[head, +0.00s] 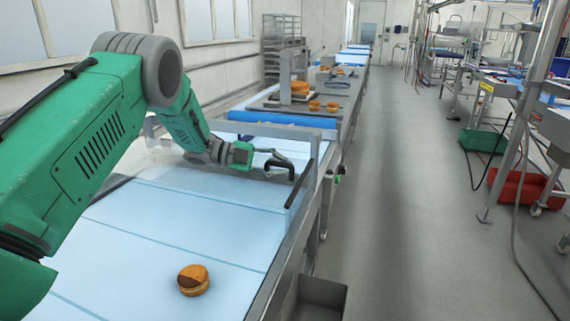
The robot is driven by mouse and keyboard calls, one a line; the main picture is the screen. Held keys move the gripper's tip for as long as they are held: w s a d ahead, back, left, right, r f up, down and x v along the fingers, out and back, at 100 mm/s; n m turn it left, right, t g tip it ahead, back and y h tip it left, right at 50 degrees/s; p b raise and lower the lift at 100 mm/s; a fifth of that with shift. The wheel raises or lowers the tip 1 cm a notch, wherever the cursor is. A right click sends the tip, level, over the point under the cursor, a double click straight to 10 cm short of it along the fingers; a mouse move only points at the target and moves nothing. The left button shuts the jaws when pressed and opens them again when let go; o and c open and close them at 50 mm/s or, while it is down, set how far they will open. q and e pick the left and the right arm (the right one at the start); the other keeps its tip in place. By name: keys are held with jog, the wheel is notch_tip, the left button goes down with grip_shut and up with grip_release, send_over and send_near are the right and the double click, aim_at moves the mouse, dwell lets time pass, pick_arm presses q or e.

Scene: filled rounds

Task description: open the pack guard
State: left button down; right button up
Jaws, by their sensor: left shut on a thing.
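The pack guard (301,188) is a clear panel set across the conveyor, with a pale frame and a dark upright edge at its right. My left gripper (280,168) reaches over the belt from the left and is shut on the guard's dark handle (292,172). The fingers cover part of the handle, and my arm hides the guard's left part. I cannot tell how far the guard is open. My right gripper is not in view.
A filled round (193,280) lies on the pale blue belt (160,230) in front of the guard. More rounds (314,105) sit on the line beyond. A grey bin (313,298) stands at the belt's right side. The floor aisle (410,200) at right is clear.

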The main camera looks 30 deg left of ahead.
pick_arm(q)
jog(key=shift+a+f, duration=0.1)
jog(key=shift+f, duration=0.2)
jog(key=c, duration=1.5)
grip_release()
jog(key=shift+a, duration=0.1)
jog(key=shift+c, duration=0.2)
jog(key=shift+a, duration=0.1)
jog(key=shift+a, duration=0.1)
notch_tip(320, 180, up, 2)
jog(key=r, duration=0.1)
send_over(234, 176)
jog(key=shift+w+a+f, duration=0.1)
jog(key=shift+f, duration=0.15)
